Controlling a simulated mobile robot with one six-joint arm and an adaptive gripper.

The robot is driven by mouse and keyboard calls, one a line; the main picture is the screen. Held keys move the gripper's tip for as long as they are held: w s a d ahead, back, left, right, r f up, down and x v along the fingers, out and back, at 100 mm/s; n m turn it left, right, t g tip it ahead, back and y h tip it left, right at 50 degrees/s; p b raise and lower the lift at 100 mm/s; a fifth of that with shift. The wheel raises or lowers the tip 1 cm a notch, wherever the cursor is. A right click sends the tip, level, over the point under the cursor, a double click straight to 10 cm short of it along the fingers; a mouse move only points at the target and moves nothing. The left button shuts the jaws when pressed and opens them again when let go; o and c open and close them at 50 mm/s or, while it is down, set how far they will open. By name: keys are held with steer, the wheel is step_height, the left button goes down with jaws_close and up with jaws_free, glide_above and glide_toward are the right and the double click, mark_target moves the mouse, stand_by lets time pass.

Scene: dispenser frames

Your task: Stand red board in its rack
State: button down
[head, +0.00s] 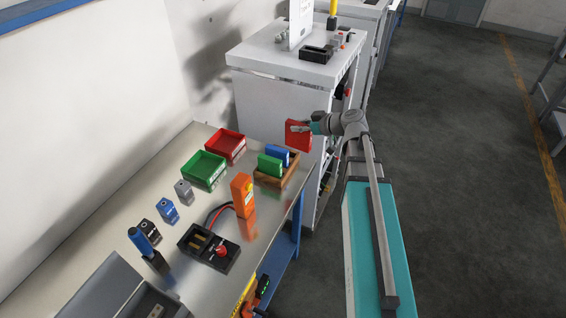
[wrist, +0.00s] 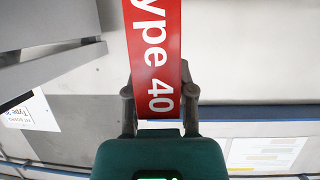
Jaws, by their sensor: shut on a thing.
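The red board (head: 296,140) is in my gripper (head: 301,127), held in the air just beyond the wooden rack (head: 291,179) near the table's right edge. The rack holds a green board (head: 270,165) and a blue board (head: 277,155), both upright. In the wrist view the red board (wrist: 153,50) carries white lettering, "ype 40", and runs out of the top of the picture. The two fingers of my gripper (wrist: 159,96) are closed against its sides. The red board is apart from the rack.
A red bin (head: 226,147) and a green bin (head: 204,170) stand left of the rack. An orange handheld device (head: 243,195) stands in front, near a black box with a red button (head: 222,251). A grey cabinet (head: 285,108) stands behind the table.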

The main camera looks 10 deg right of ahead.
mark_target(310, 133)
steer(key=shift+s+d+f+b, duration=0.2)
steer(key=shift+d+f+b, duration=0.15)
steer(key=shift+d+f, duration=0.25)
steer(key=shift+s+d+f+b, duration=0.15)
steer(key=shift+d+f+b, duration=0.2)
steer(key=shift+d+f, duration=0.25)
steer(key=shift+s+d+n+g+y, duration=0.3)
steer(key=shift+d+n+g, duration=0.1)
steer(key=shift+d, duration=0.15)
steer(key=w+a+f+b, duration=0.6)
steer(key=w+f+b, duration=0.3)
steer(key=w, duration=0.3)
